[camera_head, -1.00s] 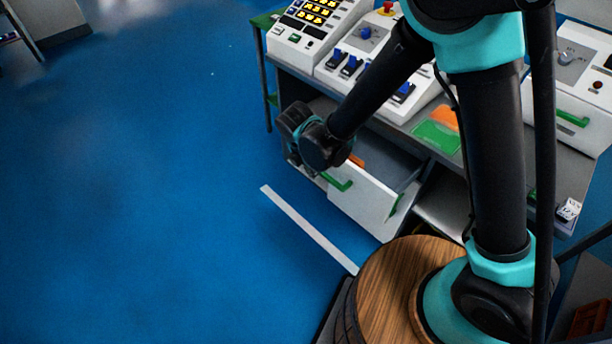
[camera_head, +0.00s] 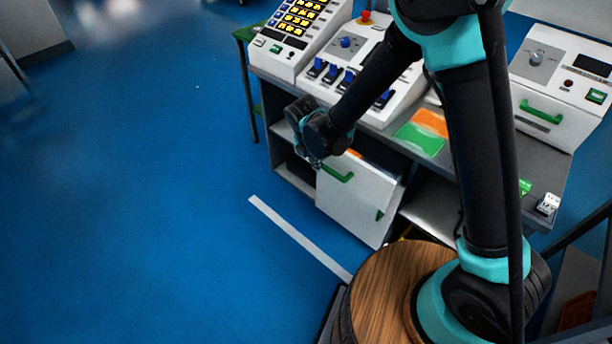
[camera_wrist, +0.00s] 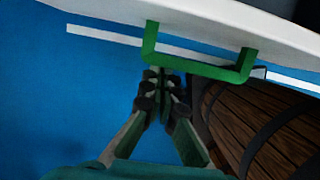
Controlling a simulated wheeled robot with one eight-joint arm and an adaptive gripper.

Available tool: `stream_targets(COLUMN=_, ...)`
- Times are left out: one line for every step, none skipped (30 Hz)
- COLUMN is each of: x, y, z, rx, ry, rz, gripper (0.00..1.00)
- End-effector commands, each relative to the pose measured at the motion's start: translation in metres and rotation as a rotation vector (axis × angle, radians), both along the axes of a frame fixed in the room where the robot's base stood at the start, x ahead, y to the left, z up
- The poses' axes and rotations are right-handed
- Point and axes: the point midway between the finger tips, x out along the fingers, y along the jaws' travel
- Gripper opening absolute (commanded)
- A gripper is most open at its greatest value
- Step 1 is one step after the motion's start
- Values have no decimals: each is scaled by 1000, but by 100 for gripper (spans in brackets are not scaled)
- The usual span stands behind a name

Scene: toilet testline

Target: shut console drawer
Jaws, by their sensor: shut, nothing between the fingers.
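The console drawer (camera_head: 352,205) has a white front with a green handle (camera_head: 338,174). It stands a little out from the console, with a narrow strip of its inside showing along the top. In the wrist view the drawer's white front (camera_wrist: 230,18) runs across the top, with its green handle (camera_wrist: 200,66) below it. My gripper (camera_wrist: 163,74) is shut and empty, its fingertips close to the left part of the handle; I cannot tell whether they touch. In the head view my gripper (camera_head: 312,162) is by the drawer's upper left corner, mostly hidden behind my wrist.
The console top (camera_head: 385,128) carries panels with blue switches and a green and orange sheet (camera_head: 420,138). A white unit with a green handle (camera_head: 541,112) stands at the right. A wooden barrel (camera_wrist: 265,125) shows in the wrist view. The blue floor (camera_head: 130,200) at left is clear.

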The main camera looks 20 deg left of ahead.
Motion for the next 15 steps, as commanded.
stream_targets(x=15, y=-5, z=0, rx=0, ry=-1, rz=-7, gripper=0)
stream_targets(x=23, y=-7, z=0, rx=0, ry=-1, rz=-6, gripper=0)
stream_targets(x=33, y=-10, z=0, rx=0, ry=-1, rz=-6, gripper=0)
stream_targets(x=40, y=-13, z=0, rx=1, ry=-1, rz=-6, gripper=0)
stream_targets(x=47, y=-15, z=0, rx=1, ry=-1, rz=-6, gripper=0)
stream_targets(x=57, y=-19, z=0, rx=1, ry=0, rz=-6, gripper=0)
stream_targets(x=64, y=-21, z=0, rx=0, ry=0, rz=-5, gripper=0)
stream_targets(x=70, y=-23, z=0, rx=1, ry=0, rz=-6, gripper=0)
stream_targets(x=79, y=-26, z=0, rx=0, ry=0, rz=-5, gripper=0)
stream_targets(x=85, y=-27, z=0, rx=0, ry=0, rz=-5, gripper=0)
stream_targets(x=91, y=-29, z=0, rx=0, ry=0, rz=-4, gripper=0)
stream_targets(x=98, y=-31, z=0, rx=1, ry=0, rz=-4, gripper=0)
stream_targets(x=103, y=-33, z=0, rx=1, ry=0, rz=-4, gripper=0)
stream_targets(x=108, y=-35, z=0, rx=1, ry=0, rz=-4, gripper=0)
stream_targets(x=113, y=-37, z=0, rx=0, ry=-1, rz=-3, gripper=0)
